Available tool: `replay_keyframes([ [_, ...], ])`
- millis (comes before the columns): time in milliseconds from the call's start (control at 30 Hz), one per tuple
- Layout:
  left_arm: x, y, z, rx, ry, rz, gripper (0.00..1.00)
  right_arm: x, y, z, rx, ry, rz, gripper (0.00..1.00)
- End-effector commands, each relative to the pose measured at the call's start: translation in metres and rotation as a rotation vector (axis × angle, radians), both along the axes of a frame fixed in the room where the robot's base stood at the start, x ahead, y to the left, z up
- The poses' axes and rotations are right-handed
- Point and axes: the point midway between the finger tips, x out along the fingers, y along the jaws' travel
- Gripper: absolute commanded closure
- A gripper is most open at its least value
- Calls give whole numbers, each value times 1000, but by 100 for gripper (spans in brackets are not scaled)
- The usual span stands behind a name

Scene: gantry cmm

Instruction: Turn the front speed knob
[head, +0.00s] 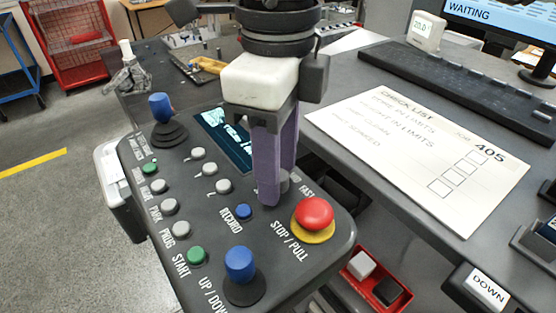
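The control panel (195,285) is a dark box with a small screen, several buttons and two blue-topped joysticks. A small grey knob (284,181) shows beside the "FAST" lettering, behind the red stop button; I take it for the speed knob. My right gripper (277,188) points down at it from above, with purple fingers on either side of it. The near finger hides much of the knob, so its pointer and whether both fingers touch it cannot be told. My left gripper is not in view.
The red stop button (314,214) stands close in front of the fingers. Blue joysticks (240,265) and (160,107) rise from the panel's near and far left parts. A checklist sheet (420,150) and a keyboard (450,85) lie right. A red tray (356,280) sits below.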

Motion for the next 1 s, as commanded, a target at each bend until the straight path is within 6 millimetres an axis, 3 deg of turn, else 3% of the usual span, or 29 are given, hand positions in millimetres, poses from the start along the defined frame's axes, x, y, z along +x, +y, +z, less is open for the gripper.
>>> replay_keyframes([
  [167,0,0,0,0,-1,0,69,0,0,6,0,0,-1,60],
  [500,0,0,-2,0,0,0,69,0,1,68,2,-3,-2,60],
  [700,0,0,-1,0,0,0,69,0,1,96,1,0,0,60],
  [1000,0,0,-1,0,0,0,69,0,0,103,0,0,0,60],
])
